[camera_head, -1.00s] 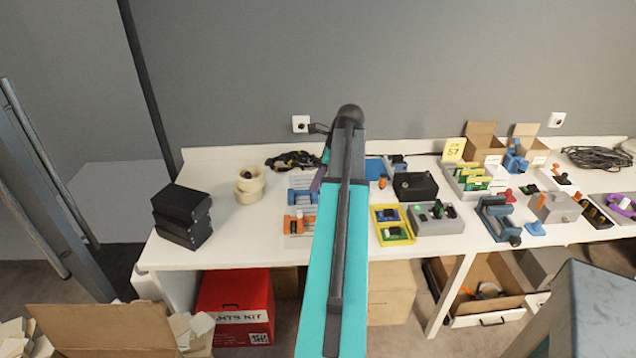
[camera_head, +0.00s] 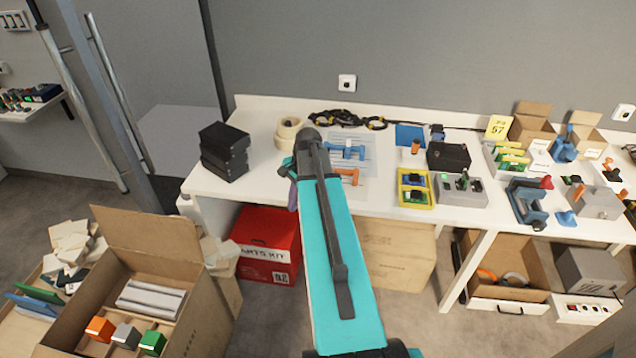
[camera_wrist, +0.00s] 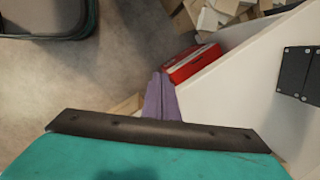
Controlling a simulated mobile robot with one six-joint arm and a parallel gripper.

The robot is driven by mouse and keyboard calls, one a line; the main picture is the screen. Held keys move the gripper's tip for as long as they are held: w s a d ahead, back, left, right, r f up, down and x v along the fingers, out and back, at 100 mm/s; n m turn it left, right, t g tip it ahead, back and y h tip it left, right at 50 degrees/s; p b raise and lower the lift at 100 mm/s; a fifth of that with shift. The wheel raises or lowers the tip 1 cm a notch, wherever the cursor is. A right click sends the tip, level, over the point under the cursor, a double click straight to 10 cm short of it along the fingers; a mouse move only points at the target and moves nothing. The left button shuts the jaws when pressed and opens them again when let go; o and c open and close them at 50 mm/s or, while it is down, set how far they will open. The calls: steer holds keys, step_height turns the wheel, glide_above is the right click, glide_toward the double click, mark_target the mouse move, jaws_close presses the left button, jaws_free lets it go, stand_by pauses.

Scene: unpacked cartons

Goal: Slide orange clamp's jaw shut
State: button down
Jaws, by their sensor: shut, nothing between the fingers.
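The orange clamp (camera_head: 347,175) lies on a paper sheet on the white table, just right of my arm in the head view. Part of it seems hidden by the arm, and its jaw gap is too small to tell. A similar blue clamp (camera_head: 347,151) lies behind it. My gripper shows as purple fingers in the wrist view (camera_wrist: 161,98), shut and empty. In the head view only a purple sliver of it (camera_head: 292,196) shows left of my arm, near the table's front edge. It is apart from the orange clamp, which the wrist view does not show.
Stacked black boxes (camera_head: 224,151) and tape rolls (camera_head: 288,128) stand left of the clamps. A yellow tray (camera_head: 414,187) and a grey box (camera_head: 462,191) stand right. A red box (camera_head: 268,246) sits below the table; an open carton (camera_head: 150,285) stands front left.

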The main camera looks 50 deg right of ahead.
steer(key=s+a+f+n+g, duration=0.2)
steer(key=a+f+n, duration=0.3)
steer(key=a+f, duration=0.45)
steer(key=s+a+f+n+g, duration=0.15)
steer(key=a+f+n, duration=0.45)
steer(key=a, duration=0.6)
steer(key=s+a+f+n+g, duration=0.1)
steer(key=s+a+f+n, duration=0.1)
steer(key=s+a+f, duration=0.2)
steer(key=s+a+f+n+g+h, duration=0.1)
steer(key=s+a+f+n, duration=0.2)
steer(key=s+f, duration=0.3)
steer(key=s+a+f+n+g+h, duration=0.1)
steer(key=s+a+f, duration=0.4)
steer(key=s, duration=0.8)
steer(key=shift+s+f+n+g, duration=0.15)
steer(key=shift+f+n+g, duration=0.35)
steer(key=shift+n, duration=0.5)
